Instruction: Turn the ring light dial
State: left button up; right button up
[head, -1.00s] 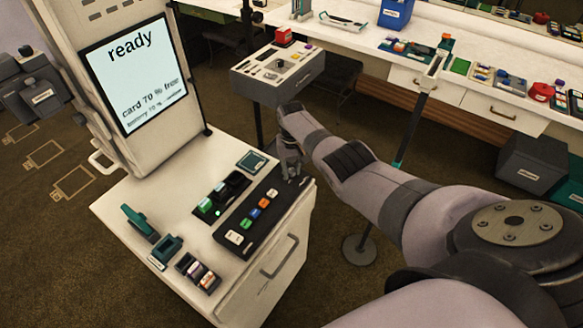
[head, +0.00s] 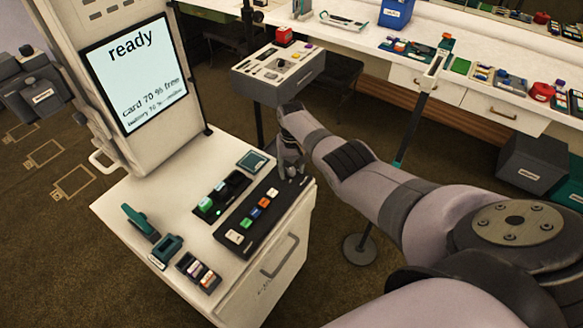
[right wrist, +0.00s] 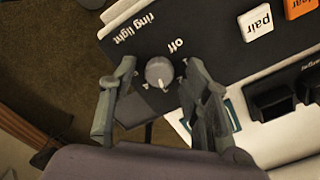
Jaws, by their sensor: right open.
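The ring light dial (right wrist: 159,73) is a small grey round knob on a dark panel, with "off" and "ring light" printed beside it. My right gripper (right wrist: 162,70) is open, with one finger on each side of the dial. Dark gaps show between the fingers and the knob in the right wrist view. In the head view the right gripper (head: 290,168) is at the far right end of the dark control panel (head: 262,219) and mostly hides the dial. My left gripper is not in view.
On the panel beside the dial are a white "pair" button (right wrist: 258,22) and an orange button (right wrist: 300,6). Dark slots (right wrist: 272,100) lie to the right.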

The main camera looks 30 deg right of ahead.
aim_at(292, 170)
jog(key=shift+r, duration=0.1)
notch_tip(292, 170, up, 12)
dwell(0.6)
dwell(0.4)
